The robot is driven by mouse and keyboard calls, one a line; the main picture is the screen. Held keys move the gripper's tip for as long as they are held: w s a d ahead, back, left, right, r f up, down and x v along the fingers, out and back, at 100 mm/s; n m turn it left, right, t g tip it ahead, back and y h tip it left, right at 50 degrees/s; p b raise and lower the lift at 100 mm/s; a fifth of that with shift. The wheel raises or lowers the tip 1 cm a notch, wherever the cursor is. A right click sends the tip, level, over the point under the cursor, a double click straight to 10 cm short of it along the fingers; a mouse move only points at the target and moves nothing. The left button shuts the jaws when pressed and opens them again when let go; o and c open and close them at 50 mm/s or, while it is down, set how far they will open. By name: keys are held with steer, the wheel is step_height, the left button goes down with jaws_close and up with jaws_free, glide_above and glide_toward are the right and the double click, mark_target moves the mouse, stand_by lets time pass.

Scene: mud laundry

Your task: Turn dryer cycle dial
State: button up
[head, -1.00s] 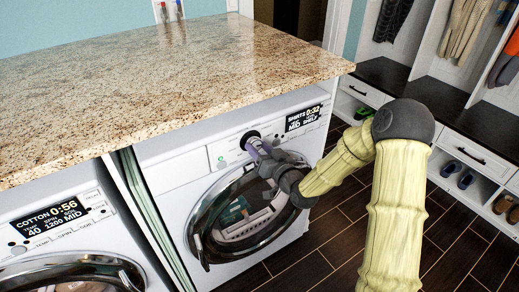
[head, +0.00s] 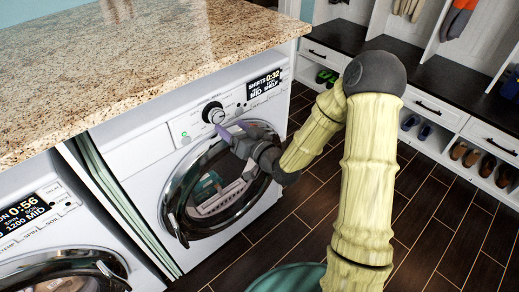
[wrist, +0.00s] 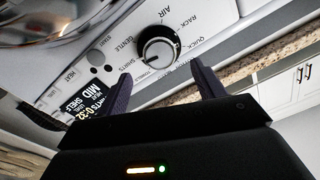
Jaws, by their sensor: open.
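The dryer (head: 140,175) is the right-hand white machine under the counter, its display reading "SHIRTS 0:32". Its cycle dial (head: 213,113) is a round dark knob with a bright rim on the control panel. My gripper (head: 222,127) is just below the dial in the head view. In the wrist view my gripper (wrist: 162,78) is open and empty, its two dark fingers pointing toward the dial with a gap before it.
The dryer's round glass door (head: 212,190) is right below the panel. A granite counter (head: 130,65) overhangs the panel. A second machine (head: 50,225) stands at left. Dark floor (head: 255,235) lies in front; shoe cubbies (head: 440,130) are at right.

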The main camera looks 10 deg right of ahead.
steer(key=p+v, duration=0.3)
steer(key=v, duration=0.4)
steer(key=shift+d+r, duration=0.2)
steer(key=p+v, duration=0.1)
steer(key=p, duration=0.1)
steer(key=p+v, duration=0.4)
steer(key=shift+s+a+f+p, duration=0.1)
steer(key=shift+a+f+p, duration=0.05)
steer(key=shift+f+p, duration=0.15)
